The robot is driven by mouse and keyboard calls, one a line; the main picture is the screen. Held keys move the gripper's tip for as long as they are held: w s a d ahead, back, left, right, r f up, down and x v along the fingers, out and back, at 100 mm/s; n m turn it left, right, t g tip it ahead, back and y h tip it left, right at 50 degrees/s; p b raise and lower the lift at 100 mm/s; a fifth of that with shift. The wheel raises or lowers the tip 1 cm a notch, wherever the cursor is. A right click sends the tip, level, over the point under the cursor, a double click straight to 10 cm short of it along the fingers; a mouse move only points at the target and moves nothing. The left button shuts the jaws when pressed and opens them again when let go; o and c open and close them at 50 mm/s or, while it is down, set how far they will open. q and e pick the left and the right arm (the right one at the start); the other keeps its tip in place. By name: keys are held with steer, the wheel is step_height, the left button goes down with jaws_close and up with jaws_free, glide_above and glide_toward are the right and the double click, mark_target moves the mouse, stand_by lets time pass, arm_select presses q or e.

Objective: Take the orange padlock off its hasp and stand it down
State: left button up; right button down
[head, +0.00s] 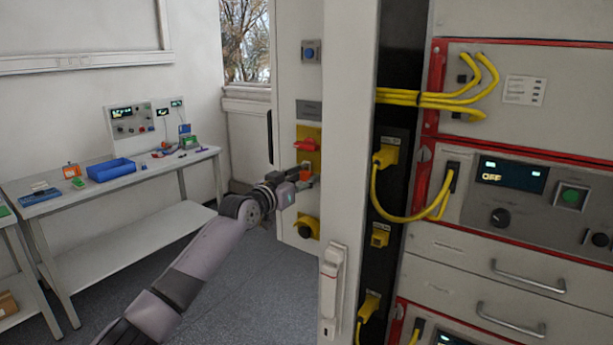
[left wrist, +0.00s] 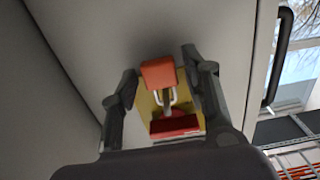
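The orange padlock (left wrist: 158,73) hangs by its pale shackle (left wrist: 167,99) in front of a yellow plate, next to a red handle (left wrist: 175,125). In the head view the padlock (head: 305,175) is small and partly hidden by my left gripper (head: 298,177). The red handle (head: 305,146) shows above it on the yellow plate (head: 311,159). In the left wrist view my left gripper (left wrist: 160,70) is open. Its two dark fingers stand on either side of the padlock, with a narrow gap visible on each side. My right gripper is not in view.
A tall cabinet (head: 339,150) edge stands just right of the gripper. A yellow-and-black knob (head: 306,227) sits below it on the same panel. A bench (head: 130,178) at the left holds a blue bin (head: 111,169) and small items, with some bare top.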

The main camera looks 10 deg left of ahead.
arm_select(q)
steer(key=c, duration=0.7)
steer(key=shift+c, duration=0.2)
steer(key=shift+r, duration=0.25)
steer(key=shift+r+p, duration=0.4)
steer(key=shift+r, duration=0.05)
steer(key=p+v, duration=0.4)
steer(key=v, duration=0.3)
stand_by(1.0)
stand_by(0.5)
